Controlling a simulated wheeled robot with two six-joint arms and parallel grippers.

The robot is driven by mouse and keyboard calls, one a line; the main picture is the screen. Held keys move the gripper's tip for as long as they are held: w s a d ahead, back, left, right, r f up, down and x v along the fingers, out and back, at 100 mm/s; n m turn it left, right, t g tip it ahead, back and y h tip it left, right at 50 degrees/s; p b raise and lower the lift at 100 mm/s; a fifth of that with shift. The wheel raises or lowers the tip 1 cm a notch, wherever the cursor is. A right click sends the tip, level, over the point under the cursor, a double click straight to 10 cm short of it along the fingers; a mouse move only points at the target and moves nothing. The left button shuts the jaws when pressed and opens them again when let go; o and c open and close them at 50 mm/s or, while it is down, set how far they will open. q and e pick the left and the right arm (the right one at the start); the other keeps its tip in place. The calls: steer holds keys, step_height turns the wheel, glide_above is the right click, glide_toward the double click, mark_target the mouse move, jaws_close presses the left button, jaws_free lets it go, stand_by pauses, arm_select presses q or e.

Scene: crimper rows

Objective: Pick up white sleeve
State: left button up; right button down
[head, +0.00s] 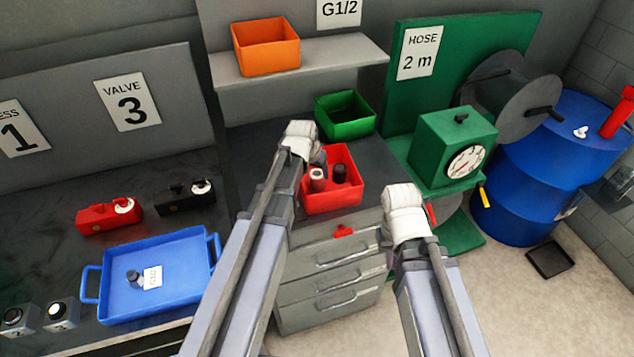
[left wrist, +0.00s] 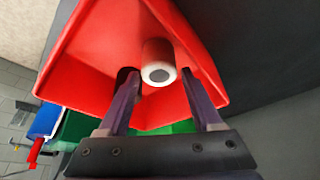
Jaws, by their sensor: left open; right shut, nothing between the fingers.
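The white sleeve (head: 317,178) stands in the red bin (head: 333,204), beside a dark sleeve (head: 340,174). In the left wrist view the white sleeve (left wrist: 158,66) shows its round end with a dark hole. My left gripper (left wrist: 160,78) is open, with one finger to each side of the white sleeve; I cannot tell whether they touch it. The dark sleeve (left wrist: 126,76) is partly hidden behind the left-hand finger. In the head view my left gripper (head: 319,160) is mostly hidden by its wrist. My right gripper (head: 389,262) is shut and empty by the drawers, mostly hidden by its arm.
A green bin (head: 345,115) stands behind the red bin. An orange bin (head: 266,47) sits on the shelf above. A blue tray (head: 190,295) with a labelled part lies at left. A green gauge box (head: 455,145) and a blue barrel (head: 550,165) are at right.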

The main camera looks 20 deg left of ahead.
mark_target(316, 175)
arm_select(q)
steer(key=b+x, duration=0.2)
steer(key=x, duration=0.1)
steer(key=b+x, duration=0.1)
steer(key=shift+s+f+b, duration=0.15)
steer(key=shift+f+b, duration=0.2)
steer(key=shift+f, duration=0.05)
steer(key=shift+r, duration=0.1)
steer(key=shift+c, duration=0.4)
steer(key=c, duration=0.9)
